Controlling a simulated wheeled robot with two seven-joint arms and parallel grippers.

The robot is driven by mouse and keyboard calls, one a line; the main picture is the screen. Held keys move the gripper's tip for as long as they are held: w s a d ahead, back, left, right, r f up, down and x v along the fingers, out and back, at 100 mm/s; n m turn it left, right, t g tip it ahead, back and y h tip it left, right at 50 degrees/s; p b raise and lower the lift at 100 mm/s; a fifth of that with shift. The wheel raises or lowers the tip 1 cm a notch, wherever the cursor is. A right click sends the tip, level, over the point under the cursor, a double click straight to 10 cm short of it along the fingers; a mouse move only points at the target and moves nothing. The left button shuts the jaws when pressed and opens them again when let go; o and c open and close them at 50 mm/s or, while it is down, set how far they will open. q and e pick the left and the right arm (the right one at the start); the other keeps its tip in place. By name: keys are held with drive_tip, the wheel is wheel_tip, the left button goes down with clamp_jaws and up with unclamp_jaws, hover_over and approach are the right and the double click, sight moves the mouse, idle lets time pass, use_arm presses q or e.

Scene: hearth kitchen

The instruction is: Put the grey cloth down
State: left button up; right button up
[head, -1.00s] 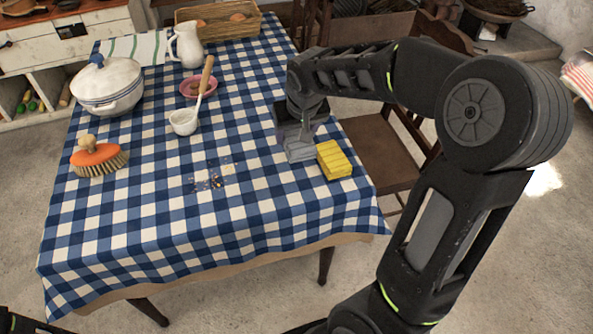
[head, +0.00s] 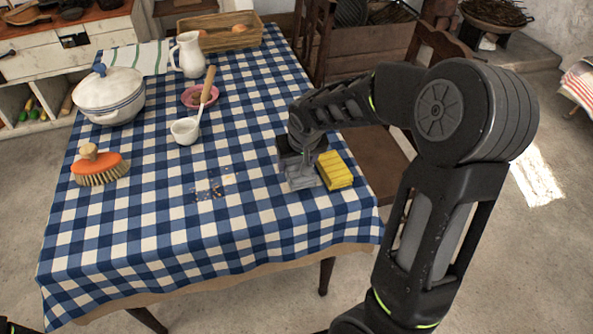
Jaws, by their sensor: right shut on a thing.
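The grey cloth (head: 303,181) hangs under my right gripper (head: 297,165), at the right part of the checked tablecloth. It is right beside the left side of the yellow sponge (head: 335,170). My right gripper is shut on the cloth, and the fingertips are mostly hidden by the gripper body and the cloth. I cannot tell whether the cloth's lower edge touches the table (head: 250,225). My left gripper is out of view; only a dark bit of my arm shows at the bottom left corner.
Crumbs (head: 212,189) lie left of the cloth. The table's near part is clear.

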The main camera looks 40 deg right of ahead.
sight(296, 171)
drive_tip(key=shift+f, duration=1.85)
drive_tip(key=shift+f+b, duration=0.2)
drive_tip(key=shift+b, duration=0.15)
drive_tip(key=o, duration=1.2)
drive_tip(key=shift+a+r+p, duration=0.1)
drive_tip(key=shift+r+p, duration=0.2)
drive_tip(key=shift+p, duration=0.05)
drive_tip(key=v, duration=1.1)
drive_tip(key=shift+s+r, duration=0.1)
drive_tip(key=shift+r, duration=0.3)
